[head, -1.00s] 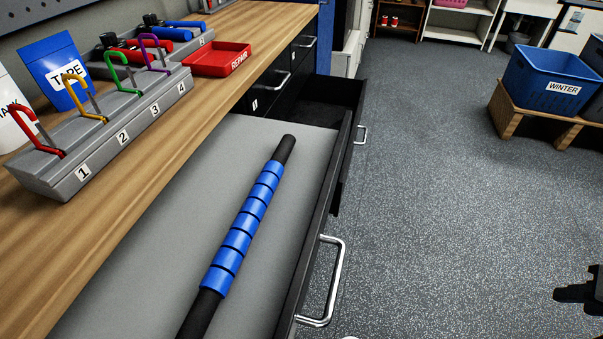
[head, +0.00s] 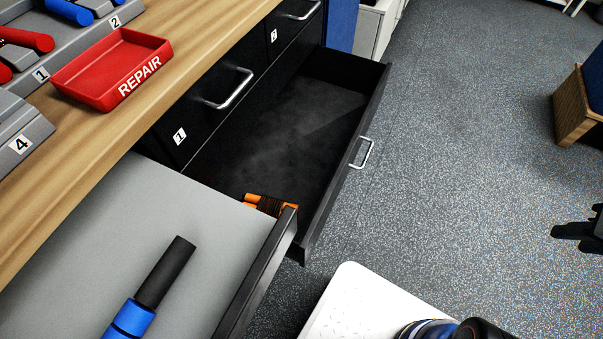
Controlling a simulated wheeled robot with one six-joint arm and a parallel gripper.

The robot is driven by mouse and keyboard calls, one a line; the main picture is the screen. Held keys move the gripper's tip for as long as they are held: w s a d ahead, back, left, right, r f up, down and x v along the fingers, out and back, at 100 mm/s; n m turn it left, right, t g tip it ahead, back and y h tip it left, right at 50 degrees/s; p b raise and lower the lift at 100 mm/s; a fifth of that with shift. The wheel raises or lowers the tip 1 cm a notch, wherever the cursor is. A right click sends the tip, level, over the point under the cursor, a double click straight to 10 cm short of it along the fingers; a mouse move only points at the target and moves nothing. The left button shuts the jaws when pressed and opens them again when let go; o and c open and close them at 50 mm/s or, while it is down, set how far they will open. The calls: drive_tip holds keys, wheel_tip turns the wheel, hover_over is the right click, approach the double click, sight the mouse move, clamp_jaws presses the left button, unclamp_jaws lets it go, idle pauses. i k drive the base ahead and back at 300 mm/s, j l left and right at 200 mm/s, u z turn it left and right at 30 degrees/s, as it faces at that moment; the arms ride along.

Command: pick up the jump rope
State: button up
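An orange-handled bundle with a dark wound middle (head: 268,204), which looks like the jump rope, lies in the near end of the farther open drawer (head: 290,130). The raised edge of the nearer drawer hides part of it. My gripper (head: 575,230) shows only partly, as a dark shape at the right edge of the head view. It is over the floor, well to the right of the drawers and far from the bundle. Whether its fingers are apart cannot be made out.
The nearer open drawer (head: 190,215) holds a blue and black roller stick (head: 147,300). A red REPAIR tray (head: 112,68) and grey numbered racks (head: 22,140) stand on the wooden bench (head: 190,70). A wooden crate stand (head: 575,105) is at right. The floor between is clear.

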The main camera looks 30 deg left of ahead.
sight(273, 206)
drive_tip(key=i+l, duration=0.15)
drive_tip(key=i, duration=0.7)
drive_tip(key=i+l+z, duration=0.1)
drive_tip(key=i, duration=0.75)
drive_tip(key=u, duration=0.4)
drive_tip(key=i+u, duration=0.15)
drive_tip(key=u, duration=0.3)
drive_tip(key=l+u, duration=0.1)
drive_tip(key=u, duration=0.3)
drive_tip(key=l+u, duration=0.1)
drive_tip(key=u, duration=2.5)
drive_tip(key=k+l+u, duration=0.1)
drive_tip(key=k+u, duration=0.5)
drive_tip(key=k+l, duration=0.05)
drive_tip(key=k, duration=0.05)
